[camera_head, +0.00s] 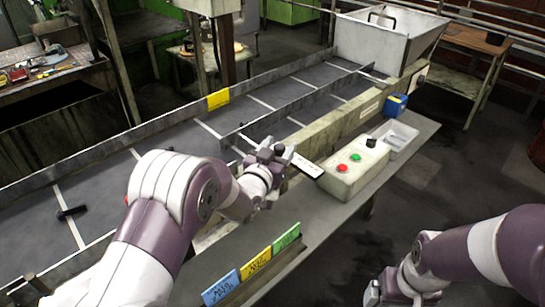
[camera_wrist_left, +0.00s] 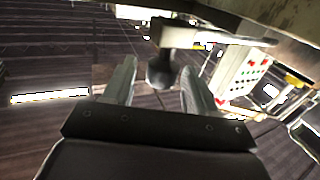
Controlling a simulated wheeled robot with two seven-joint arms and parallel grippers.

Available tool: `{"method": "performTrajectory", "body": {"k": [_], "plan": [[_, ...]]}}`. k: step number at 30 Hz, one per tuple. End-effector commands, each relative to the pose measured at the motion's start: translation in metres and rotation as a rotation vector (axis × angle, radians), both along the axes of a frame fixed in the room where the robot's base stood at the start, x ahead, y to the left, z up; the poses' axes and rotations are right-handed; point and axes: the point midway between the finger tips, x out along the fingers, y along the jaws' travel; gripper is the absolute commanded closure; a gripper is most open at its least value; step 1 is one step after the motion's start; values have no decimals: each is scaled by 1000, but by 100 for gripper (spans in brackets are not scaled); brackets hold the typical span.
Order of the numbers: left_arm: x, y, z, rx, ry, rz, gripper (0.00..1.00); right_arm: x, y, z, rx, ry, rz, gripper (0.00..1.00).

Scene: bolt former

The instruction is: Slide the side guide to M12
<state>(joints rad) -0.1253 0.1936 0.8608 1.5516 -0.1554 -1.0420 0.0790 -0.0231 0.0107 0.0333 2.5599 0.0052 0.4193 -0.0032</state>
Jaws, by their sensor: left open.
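The side guide (camera_head: 300,113) is a long dark rail lying along the grey conveyor bed, near its front side. My left gripper (camera_head: 275,155) is at the guide's near end, over the front edge of the conveyor. In the left wrist view a dark round knob (camera_wrist_left: 160,72) on a grey bracket (camera_wrist_left: 190,35) sits between the open fingers of my left gripper (camera_wrist_left: 158,88), apparently with gaps on both sides. A white marked strip (camera_head: 308,166) with a dark end shows beside the gripper. My right gripper (camera_head: 388,290) is low at the right; its fingers are unclear.
A control box (camera_head: 345,182) with red and green buttons and a black knob stands right of my left gripper. A white tray (camera_head: 402,138) and a blue box (camera_head: 396,105) are behind it. Blue, yellow (camera_head: 257,263) and green cards stand at the front. A metal hopper (camera_head: 385,40) is at the back.

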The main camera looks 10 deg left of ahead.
Motion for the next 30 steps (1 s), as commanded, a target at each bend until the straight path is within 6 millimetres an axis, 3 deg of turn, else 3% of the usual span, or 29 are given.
{"method": "performTrajectory", "body": {"k": [12,15,19,30], "plan": [[-93,25,-3,0,0,2,43,0,0,-22,0,0,0,3],[-108,29,-1,1,0,1,43,0,0,-24,0,0,0,3],[-116,31,-1,1,1,0,43,0,0,-24,0,0,0,3],[-116,31,-1,0,1,0,43,0,0,-24,0,0,0,3]]}}
